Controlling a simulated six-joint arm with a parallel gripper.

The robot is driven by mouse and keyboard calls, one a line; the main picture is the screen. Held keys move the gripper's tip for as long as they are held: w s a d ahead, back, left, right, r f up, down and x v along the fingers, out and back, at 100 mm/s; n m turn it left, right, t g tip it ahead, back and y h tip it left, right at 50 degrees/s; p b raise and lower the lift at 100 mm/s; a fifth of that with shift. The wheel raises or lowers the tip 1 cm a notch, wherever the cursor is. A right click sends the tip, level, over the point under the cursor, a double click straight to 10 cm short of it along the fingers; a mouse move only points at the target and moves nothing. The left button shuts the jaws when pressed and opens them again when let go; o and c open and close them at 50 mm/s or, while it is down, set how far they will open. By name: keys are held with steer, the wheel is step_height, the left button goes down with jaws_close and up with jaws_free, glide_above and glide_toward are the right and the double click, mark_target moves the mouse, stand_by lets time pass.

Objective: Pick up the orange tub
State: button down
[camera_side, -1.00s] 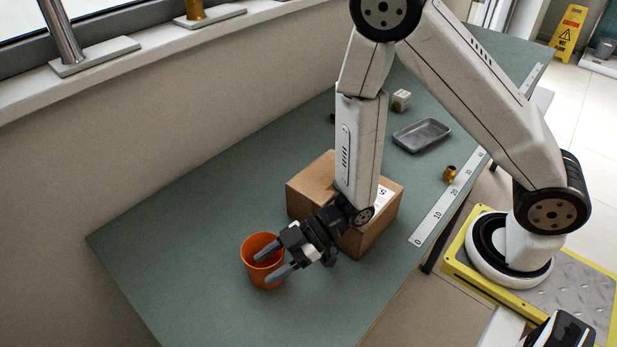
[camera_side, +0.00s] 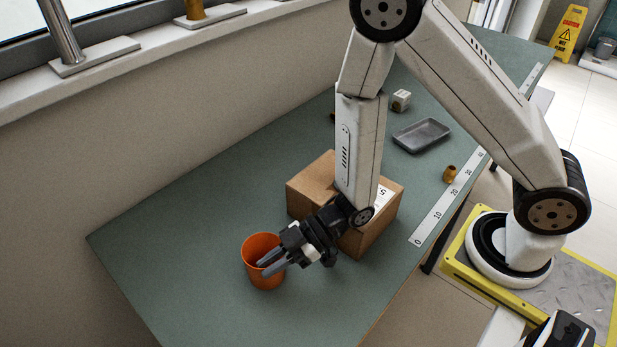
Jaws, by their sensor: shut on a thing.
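The orange tub (camera_side: 257,279) stands upright on the green bench top, left of the cardboard box. My gripper (camera_side: 265,268) reaches it from the right, with one finger inside the mouth and the other outside against the near right wall. The fingers are shut on the tub's wall and rim. The tub's base appears to rest on the bench. Part of its right rim is hidden behind the fingers.
The cardboard box (camera_side: 312,184) stands close behind my gripper, under my forearm. A ruler strip (camera_side: 439,212) runs along the right edge. The bench (camera_side: 190,250) left of the tub is clear.

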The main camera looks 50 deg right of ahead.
mark_target(274, 279)
steer(key=shift+r, duration=0.1)
step_height(274, 279, up, 10)
stand_by(1.0)
steer(key=shift+a, duration=0.1)
stand_by(1.1)
